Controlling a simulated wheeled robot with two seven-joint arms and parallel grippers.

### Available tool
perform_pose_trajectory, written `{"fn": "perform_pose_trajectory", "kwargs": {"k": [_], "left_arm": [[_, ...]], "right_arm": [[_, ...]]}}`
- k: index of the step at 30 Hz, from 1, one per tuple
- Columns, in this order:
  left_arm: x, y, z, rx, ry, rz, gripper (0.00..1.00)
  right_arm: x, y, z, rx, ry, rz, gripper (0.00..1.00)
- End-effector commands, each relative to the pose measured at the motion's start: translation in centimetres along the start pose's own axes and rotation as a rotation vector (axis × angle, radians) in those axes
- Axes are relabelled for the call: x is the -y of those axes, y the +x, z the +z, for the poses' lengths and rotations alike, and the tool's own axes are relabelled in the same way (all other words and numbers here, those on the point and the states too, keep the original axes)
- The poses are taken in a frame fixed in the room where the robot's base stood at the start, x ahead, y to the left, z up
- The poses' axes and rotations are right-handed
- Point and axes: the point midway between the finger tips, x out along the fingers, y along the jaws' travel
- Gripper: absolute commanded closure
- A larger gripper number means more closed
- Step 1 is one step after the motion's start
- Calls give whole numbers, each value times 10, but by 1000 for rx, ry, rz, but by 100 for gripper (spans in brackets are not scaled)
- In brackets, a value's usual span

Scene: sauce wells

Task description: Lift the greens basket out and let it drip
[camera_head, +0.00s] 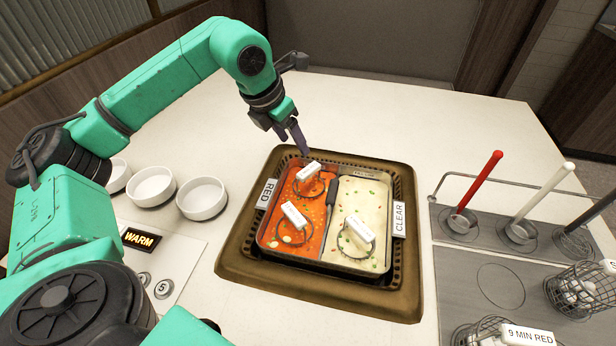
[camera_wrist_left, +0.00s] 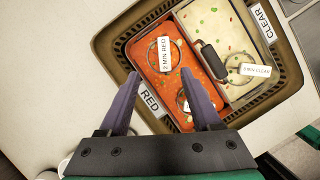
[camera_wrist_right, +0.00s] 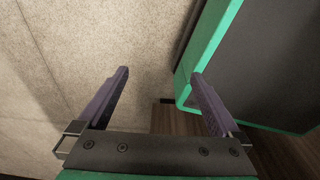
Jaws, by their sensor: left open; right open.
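A two-well pot (camera_head: 232,248) is sunk in the counter. Its red well on the left holds two wire baskets with white handles, a far one (camera_head: 308,171) and a near one (camera_head: 295,215). The pale clear well holds one basket (camera_head: 355,228). In the left wrist view, handles read "2 MIN RED" (camera_wrist_left: 165,55) and, it seems, "3 MIN CLEAR" (camera_wrist_left: 255,70). I cannot tell which basket holds greens. My left gripper (camera_head: 302,143) is open and empty above the pot's far edge. My right gripper (camera_wrist_right: 160,75) is open and empty, away from the pot.
A dark handle (camera_head: 331,190) stands at the divider between the wells. White bowls (camera_head: 203,198) and a WARM panel (camera_head: 139,238) are on the left. On the right are a rail (camera_head: 480,177), red (camera_head: 482,178) and white-handled tools, and more baskets (camera_head: 575,292). The far counter is clear.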

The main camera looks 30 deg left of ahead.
Motion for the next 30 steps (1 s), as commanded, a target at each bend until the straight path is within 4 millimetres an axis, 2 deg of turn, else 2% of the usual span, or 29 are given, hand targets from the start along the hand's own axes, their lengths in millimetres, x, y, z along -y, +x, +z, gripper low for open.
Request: {"fn": "perform_pose_trajectory", "kwargs": {"k": [8, 14, 19, 22, 27, 28, 30], "left_arm": [[1, 67, -1, -5, 1, -1, 35], [1, 95, -1, -4, 1, -1, 35], [1, 128, -2, -4, 1, -1, 35], [1, 138, -2, -2, 1, 0, 35], [0, 140, -2, 0, 1, 0, 35], [0, 140, -2, 0, 1, 0, 39], [0, 140, -2, 0, 0, 0, 66]], "right_arm": [[-4, -6, 20, 33, -1, 5, 0], [-6, -10, 12, 21, -1, 9, 0], [-7, -16, 5, 10, -1, 9, 0], [-5, -16, 5, 10, 0, 7, 0], [-1, -15, 4, 9, 2, 1, 0], [0, -15, 4, 9, 3, -1, 0], [2, -15, 4, 9, 3, -2, 0]]}}
